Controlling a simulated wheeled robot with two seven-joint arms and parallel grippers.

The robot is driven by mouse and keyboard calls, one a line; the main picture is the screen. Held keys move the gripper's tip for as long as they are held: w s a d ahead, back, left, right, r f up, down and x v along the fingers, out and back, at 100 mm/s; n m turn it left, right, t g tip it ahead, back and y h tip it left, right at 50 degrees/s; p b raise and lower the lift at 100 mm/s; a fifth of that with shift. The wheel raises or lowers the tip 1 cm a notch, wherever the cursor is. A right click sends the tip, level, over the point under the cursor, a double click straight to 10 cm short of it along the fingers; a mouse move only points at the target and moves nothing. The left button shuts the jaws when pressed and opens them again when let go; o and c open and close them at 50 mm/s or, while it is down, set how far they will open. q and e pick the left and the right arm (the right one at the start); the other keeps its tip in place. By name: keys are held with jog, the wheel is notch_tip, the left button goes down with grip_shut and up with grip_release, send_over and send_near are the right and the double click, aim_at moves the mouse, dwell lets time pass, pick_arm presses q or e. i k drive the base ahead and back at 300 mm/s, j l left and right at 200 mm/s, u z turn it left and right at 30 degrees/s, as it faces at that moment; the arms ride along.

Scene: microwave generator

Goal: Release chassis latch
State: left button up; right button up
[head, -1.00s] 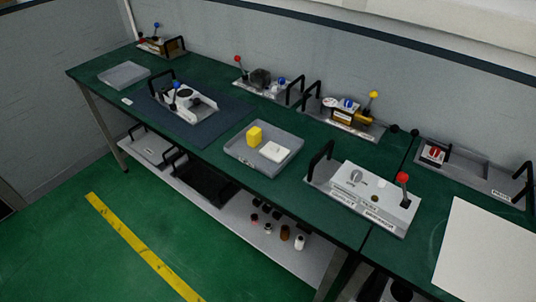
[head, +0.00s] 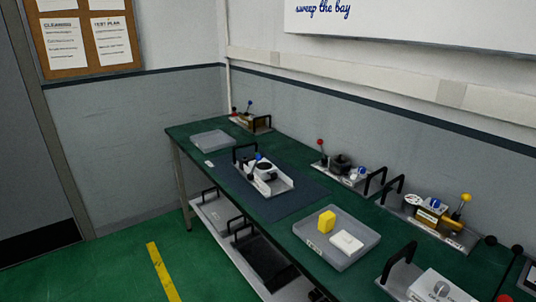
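No latch is clearly marked. A white chassis-like unit (head: 265,176) with a black round part, a blue knob and a black handle sits on a dark blue mat (head: 300,204) on the green bench. Other handled modules stand along the wall: one with a red-knobbed lever (head: 321,143), one with a yellow-knobbed lever (head: 465,198), and one at the far end (head: 251,122). Neither of my grippers shows.
A grey tray (head: 318,243) holds a yellow block (head: 327,221) and a white block (head: 346,242). An empty-looking grey tray (head: 212,141) is at the far end. A lower shelf holds dark and grey units. Green floor with a yellow stripe (head: 162,270) is open at left.

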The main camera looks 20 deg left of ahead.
aim_at(259, 156)
jog(key=i+j+z, duration=0.3)
jog(key=i+j, duration=0.2)
jog(key=j, duration=0.15)
jog(key=i+j+z, duration=0.15)
jog(key=j, duration=0.2)
jog(key=i, duration=0.05)
